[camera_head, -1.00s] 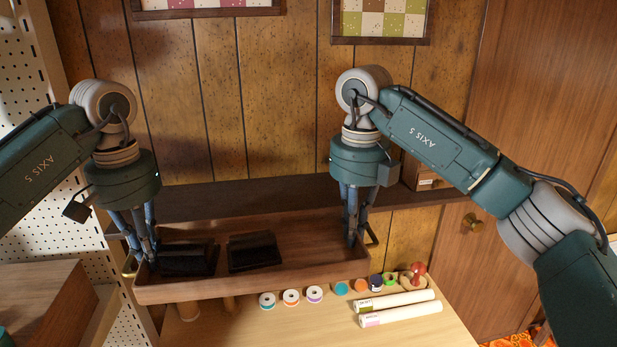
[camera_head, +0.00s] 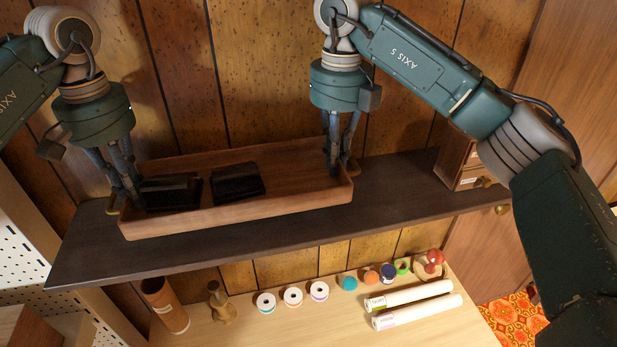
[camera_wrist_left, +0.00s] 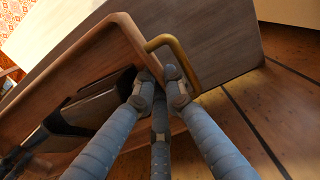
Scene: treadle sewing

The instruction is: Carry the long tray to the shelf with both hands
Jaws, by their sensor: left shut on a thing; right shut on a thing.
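The long wooden tray (camera_head: 250,208) is over the dark shelf (camera_head: 400,205) in the head view, its long side running along the shelf. I cannot tell whether it touches the shelf. Two black objects (camera_head: 172,192) (camera_head: 237,182) lie in its left half. My left gripper (camera_head: 128,200) is shut at the tray's left end, where the left wrist view shows a brass handle (camera_wrist_left: 172,52) at the fingertips (camera_wrist_left: 160,85). My right gripper (camera_head: 336,170) is shut at the tray's right end, on the right handle (camera_head: 352,166), which is partly hidden by the fingers.
A small wooden drawer box (camera_head: 462,160) stands on the shelf to the right, with a gap from the tray. Below, a table (camera_head: 300,325) holds thread spools (camera_head: 293,297), white rolls (camera_head: 415,305) and a brown cylinder (camera_head: 165,305). The panelled wall (camera_head: 270,80) is behind.

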